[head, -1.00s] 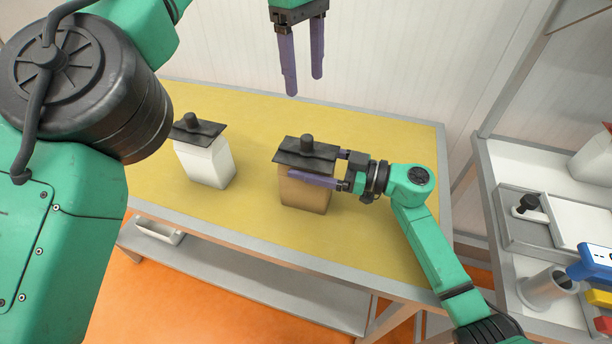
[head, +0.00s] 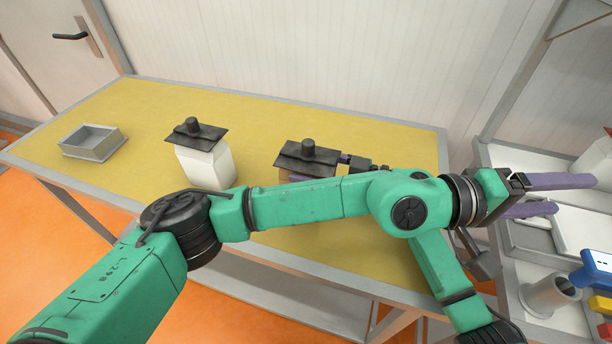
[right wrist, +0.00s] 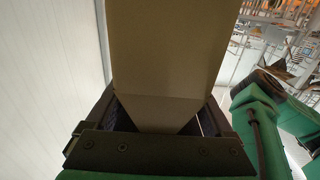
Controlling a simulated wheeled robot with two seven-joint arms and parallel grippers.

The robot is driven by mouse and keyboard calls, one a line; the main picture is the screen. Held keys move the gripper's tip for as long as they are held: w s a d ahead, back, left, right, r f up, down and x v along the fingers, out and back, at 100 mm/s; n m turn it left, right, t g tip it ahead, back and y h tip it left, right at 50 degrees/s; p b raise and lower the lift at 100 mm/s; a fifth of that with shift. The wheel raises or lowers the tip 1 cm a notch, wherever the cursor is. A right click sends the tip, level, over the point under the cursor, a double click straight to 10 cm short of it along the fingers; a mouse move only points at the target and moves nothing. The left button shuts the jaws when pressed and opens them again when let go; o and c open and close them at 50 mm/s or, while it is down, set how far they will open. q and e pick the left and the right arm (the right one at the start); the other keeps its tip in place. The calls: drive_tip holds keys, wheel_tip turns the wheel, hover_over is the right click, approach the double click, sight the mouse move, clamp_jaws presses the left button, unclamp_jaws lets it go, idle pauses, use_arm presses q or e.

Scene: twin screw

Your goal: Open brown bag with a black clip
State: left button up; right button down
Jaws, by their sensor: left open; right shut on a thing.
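The brown bag (right wrist: 165,60) stands on the table with a black clip (head: 300,160) with a round knob across its top. In the head view most of the bag is hidden behind my left arm. My right gripper (head: 345,159) is shut on the bag from the right, just beside the clip, and is partly hidden; its fingers also show on both sides of the bag in the right wrist view. My left gripper (head: 556,195) is open and empty, far right of the bag, above the side shelf, with its fingers pointing right.
A white bag (head: 207,168) with a similar black clip (head: 194,133) stands left of the brown one. An open grey box (head: 93,142) sits at the yellow table's (head: 250,112) left end. A metal cup (head: 550,296) and a blue item (head: 594,270) are at the right.

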use_arm(q)
drive_tip(key=w+a+r+n+t+h, duration=0.35)
drive_tip(key=a+n+t, duration=0.4)
drive_tip(key=n, duration=0.35)
drive_tip(key=n+t+y, duration=1)
drive_tip(key=n+y, duration=1.1)
drive_tip(key=n, duration=0.4)
approach(308, 139)
drive_tip(key=w, duration=1.2)
drive_tip(key=shift+w+d+f, duration=0.1)
drive_tip(key=shift+d, duration=0.1)
drive_tip(key=shift+c, duration=0.3)
clamp_jaws()
